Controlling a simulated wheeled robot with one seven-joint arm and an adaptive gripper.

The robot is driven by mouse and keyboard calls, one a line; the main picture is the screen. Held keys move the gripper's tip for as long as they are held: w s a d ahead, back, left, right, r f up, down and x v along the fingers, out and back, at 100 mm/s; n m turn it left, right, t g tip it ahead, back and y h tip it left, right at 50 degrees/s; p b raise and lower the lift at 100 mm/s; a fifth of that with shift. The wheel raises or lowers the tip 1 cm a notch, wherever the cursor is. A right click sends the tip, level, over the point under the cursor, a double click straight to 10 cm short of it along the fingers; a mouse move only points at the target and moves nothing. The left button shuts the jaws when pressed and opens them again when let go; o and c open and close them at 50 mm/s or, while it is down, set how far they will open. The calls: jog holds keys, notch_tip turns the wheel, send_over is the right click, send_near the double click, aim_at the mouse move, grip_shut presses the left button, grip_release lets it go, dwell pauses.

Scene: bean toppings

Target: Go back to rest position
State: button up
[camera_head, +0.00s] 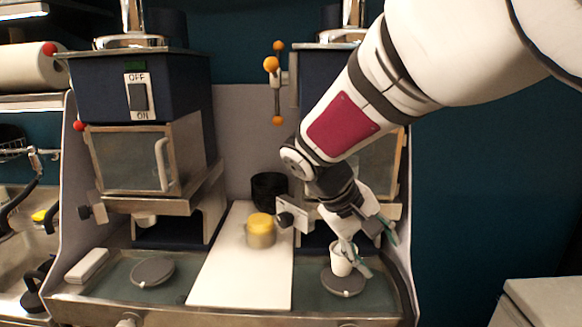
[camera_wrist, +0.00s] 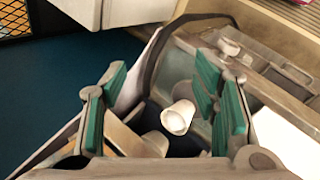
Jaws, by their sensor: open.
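My gripper (camera_head: 364,254) is at the right-hand machine, pointing down beside a small white cup (camera_head: 341,259). The cup stands on a round dark disc (camera_head: 343,284) on the machine's lower tray. In the wrist view my gripper (camera_wrist: 160,92) has its teal-padded fingers spread wide. The white cup (camera_wrist: 179,117) shows between and beyond them, with a gap on each side. Part of the cup is hidden by a finger in the head view.
A yellow-lidded jar (camera_head: 261,230) stands on a white board (camera_head: 240,282) left of my gripper. A black round container (camera_head: 269,190) is behind it. The left-hand machine (camera_head: 145,110) has another disc (camera_head: 152,272) below. A pale cabinet (camera_head: 545,302) is at lower right.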

jog(key=s+d+r+m+t+y, duration=0.1)
jog(key=s+r+m+t+y, duration=0.1)
jog(key=s, duration=0.7)
jog(key=s+d+r+m+t+y+b, duration=0.1)
jog(key=s+y, duration=0.3)
jog(key=s, duration=0.5)
jog(key=shift+s+d+r+m+t, duration=0.25)
jog(key=shift+d+r+m+t, duration=0.15)
jog(key=shift+d+r+t, duration=0.3)
